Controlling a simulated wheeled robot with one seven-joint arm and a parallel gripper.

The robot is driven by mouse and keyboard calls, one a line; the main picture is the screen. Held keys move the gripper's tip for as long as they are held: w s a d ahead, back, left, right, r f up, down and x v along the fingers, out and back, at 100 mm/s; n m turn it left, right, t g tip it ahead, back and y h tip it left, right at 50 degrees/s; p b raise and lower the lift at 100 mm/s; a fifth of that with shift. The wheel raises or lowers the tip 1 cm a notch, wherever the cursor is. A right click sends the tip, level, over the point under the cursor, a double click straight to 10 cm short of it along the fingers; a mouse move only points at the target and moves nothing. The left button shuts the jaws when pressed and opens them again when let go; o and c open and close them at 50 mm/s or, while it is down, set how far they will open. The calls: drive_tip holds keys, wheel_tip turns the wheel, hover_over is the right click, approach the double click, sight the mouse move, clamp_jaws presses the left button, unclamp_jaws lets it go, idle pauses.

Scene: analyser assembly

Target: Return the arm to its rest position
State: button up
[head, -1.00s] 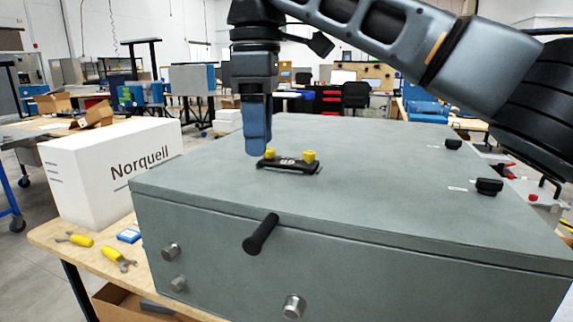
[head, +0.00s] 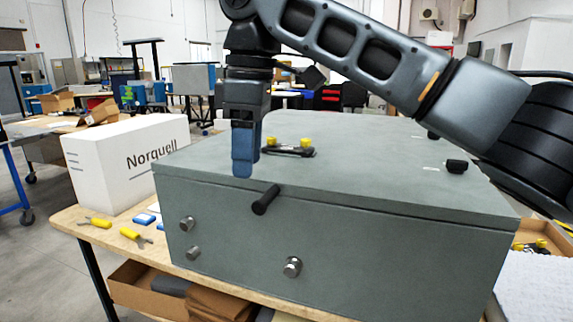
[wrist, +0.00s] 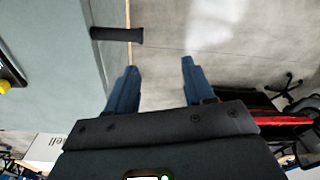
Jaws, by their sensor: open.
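My gripper (head: 243,165) points down in front of the grey analyser box (head: 330,235), at its front left top edge in the head view. In the wrist view the two blue fingers of my gripper (wrist: 155,85) are apart with nothing between them. A black bar with two yellow knobs (head: 289,148) lies on the box lid, behind and to the right of my gripper. A black cylindrical handle (head: 265,200) sticks out of the box front, close by the fingers; it also shows in the wrist view (wrist: 117,35).
A white Norquell carton (head: 125,160) stands left of the box on the wooden table (head: 90,228). Yellow-handled tools (head: 130,234) lie before it. Silver knobs (head: 291,267) protrude from the box front. A black knob (head: 456,166) sits on the lid at right. Open floor lies at left.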

drive_tip(key=s+a+f+m+y, duration=0.2)
drive_tip(key=s+a+f+y, duration=0.15)
drive_tip(key=a+f, duration=0.45)
drive_tip(key=s+a+f+m+y, duration=0.1)
drive_tip(key=s+a+f+y, duration=0.3)
drive_tip(key=f, duration=0.8)
drive_tip(key=s+d+f+m+t+y, duration=0.4)
drive_tip(key=s+d+f+m+t, duration=0.1)
drive_tip(key=f+m+t, duration=0.3)
drive_tip(key=s+d+f+m+t+h, duration=0.3)
drive_tip(key=s+d+f+m+h, duration=0.1)
drive_tip(key=s+d, duration=0.6)
drive_tip(key=s+d+f+m+t+h, duration=0.35)
drive_tip(key=s+d, duration=0.35)
drive_tip(key=d, duration=0.4)
drive_tip(key=s+d+r+h, duration=0.2)
drive_tip(key=s+d+r, duration=0.2)
drive_tip(key=s+d, duration=0.2)
drive_tip(key=s+d+r+n+h, duration=0.1)
drive_tip(key=s+d+r+h, duration=0.2)
drive_tip(key=s, duration=0.7)
drive_tip(key=d+r, duration=0.2)
drive_tip(key=d, duration=0.2)
drive_tip(key=shift+s+d, duration=0.15)
drive_tip(key=shift+s, duration=0.2)
